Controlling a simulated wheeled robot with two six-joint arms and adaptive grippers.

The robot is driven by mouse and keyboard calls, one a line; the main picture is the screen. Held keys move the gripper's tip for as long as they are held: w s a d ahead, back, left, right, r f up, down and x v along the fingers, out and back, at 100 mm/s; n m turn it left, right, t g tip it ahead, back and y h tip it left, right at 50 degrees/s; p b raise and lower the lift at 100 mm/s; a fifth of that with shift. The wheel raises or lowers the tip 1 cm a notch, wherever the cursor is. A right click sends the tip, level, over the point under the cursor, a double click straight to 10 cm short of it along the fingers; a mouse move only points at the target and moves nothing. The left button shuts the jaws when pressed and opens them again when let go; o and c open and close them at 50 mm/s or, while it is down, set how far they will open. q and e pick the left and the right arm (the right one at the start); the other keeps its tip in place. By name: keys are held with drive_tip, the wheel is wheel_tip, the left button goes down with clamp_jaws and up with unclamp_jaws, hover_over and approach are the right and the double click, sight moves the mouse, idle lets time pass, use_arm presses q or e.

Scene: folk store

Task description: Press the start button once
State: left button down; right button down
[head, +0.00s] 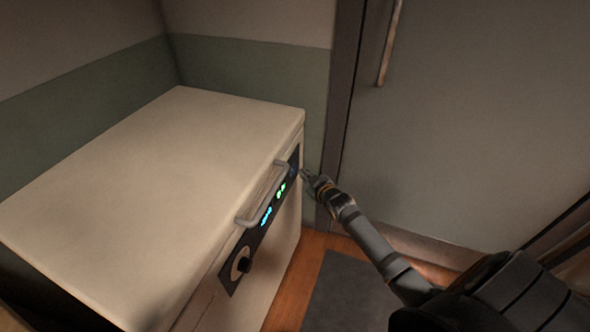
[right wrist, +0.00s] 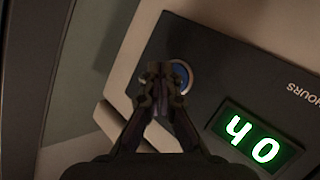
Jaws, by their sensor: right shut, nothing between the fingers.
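A round blue button (right wrist: 184,73) with a pale ring sits near the end of a dark control panel in the right wrist view. My right gripper (right wrist: 160,78) is shut and empty, its fingertips in front of the button's left part and hiding some of it. I cannot tell whether they touch. In the head view, my right gripper (head: 306,174) is at the far end of the control panel (head: 254,232) on the front of a white chest-like appliance (head: 150,190). My left gripper is not in view.
A green display (right wrist: 255,137) reads 40 near the word HOURS. A bar handle (head: 246,218) stands out from the appliance front, above a blue display and a round knob (head: 241,264). A grey door (head: 460,120) is at the right. A dark mat (head: 345,295) lies on the wooden floor.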

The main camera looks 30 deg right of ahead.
drive_tip(key=s+d+p, duration=0.3)
drive_tip(key=shift+s+d, duration=0.1)
drive_tip(key=shift+s, duration=0.25)
idle(0.9)
